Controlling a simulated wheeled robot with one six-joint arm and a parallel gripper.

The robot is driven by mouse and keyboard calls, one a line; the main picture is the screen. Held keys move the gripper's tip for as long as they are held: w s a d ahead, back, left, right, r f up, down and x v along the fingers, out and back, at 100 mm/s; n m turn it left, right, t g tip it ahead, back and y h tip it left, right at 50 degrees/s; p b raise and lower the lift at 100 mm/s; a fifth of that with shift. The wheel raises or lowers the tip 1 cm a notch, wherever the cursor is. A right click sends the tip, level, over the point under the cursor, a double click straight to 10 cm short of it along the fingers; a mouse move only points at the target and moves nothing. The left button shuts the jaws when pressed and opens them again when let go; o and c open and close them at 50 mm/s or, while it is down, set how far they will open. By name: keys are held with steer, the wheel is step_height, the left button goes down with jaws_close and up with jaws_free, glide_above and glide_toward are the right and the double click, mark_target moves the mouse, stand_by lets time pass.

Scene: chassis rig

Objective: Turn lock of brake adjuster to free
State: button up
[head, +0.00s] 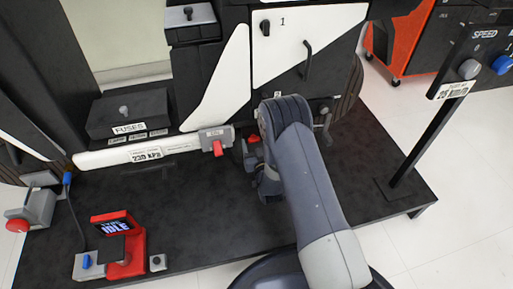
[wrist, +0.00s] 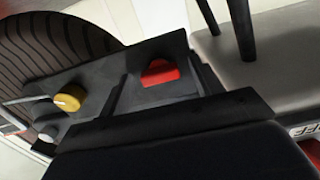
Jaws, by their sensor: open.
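In the wrist view a dark bracket beside a ribbed wheel carries a red knob (wrist: 160,73) and a yellow round knob (wrist: 70,98) with a pale rod beside it. These look like the brake adjuster's parts; I cannot read a lock marking on them. Two dark bars at the top of the wrist view look like the fingers of my gripper (wrist: 236,46). They are apart, with nothing seen between them, to the right of the red knob and not touching it. In the head view my arm covers the red knob and most of the gripper.
In the head view a red lever (head: 217,148) on a grey box and the white panel's black handle (head: 307,60) are close to my arm. A red display unit (head: 118,240) stands at lower left. A speed post (head: 430,130) stands right.

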steer(key=p+v, duration=0.3)
steer(key=v, duration=0.7)
steer(key=shift+s, duration=0.35)
steer(key=shift+w, duration=0.15)
steer(key=b+x, duration=0.3)
steer(key=x, duration=0.7)
steer(key=shift+w, duration=0.3)
steer(key=shift+s, duration=0.1)
